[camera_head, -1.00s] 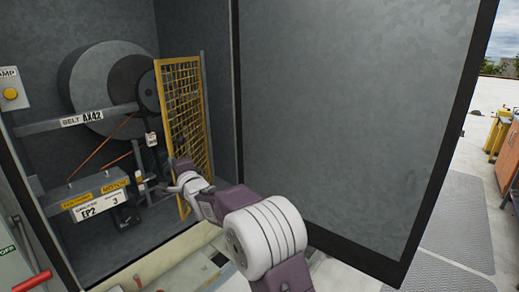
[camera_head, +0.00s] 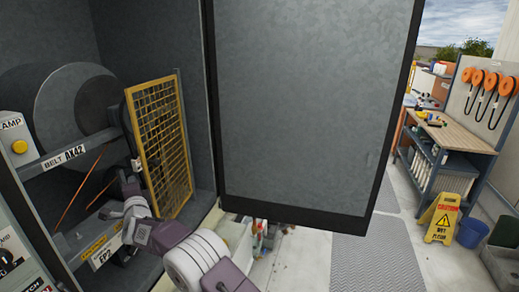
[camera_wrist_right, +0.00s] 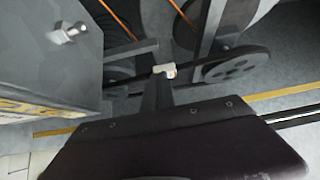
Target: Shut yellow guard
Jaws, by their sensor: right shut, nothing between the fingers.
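The yellow guard (camera_head: 165,160) is a mesh panel in a yellow frame inside the open grey cabinet. In the head view it stands upright, angled out at the right of the drum and pulleys, so the belt area on its left is uncovered. My right gripper (camera_head: 124,190) is shut and empty at the guard's lower left edge; whether it touches the guard I cannot tell. In the right wrist view the dark gripper body (camera_wrist_right: 185,145) fills the bottom, with a pulley (camera_wrist_right: 230,66) beyond. A thin yellow bar (camera_wrist_right: 290,91) crosses behind it. My left gripper is out of view.
The cabinet's large grey door (camera_head: 310,100) stands open on the right of my right arm. A workbench (camera_head: 450,135) and yellow floor sign (camera_head: 441,220) stand far right.

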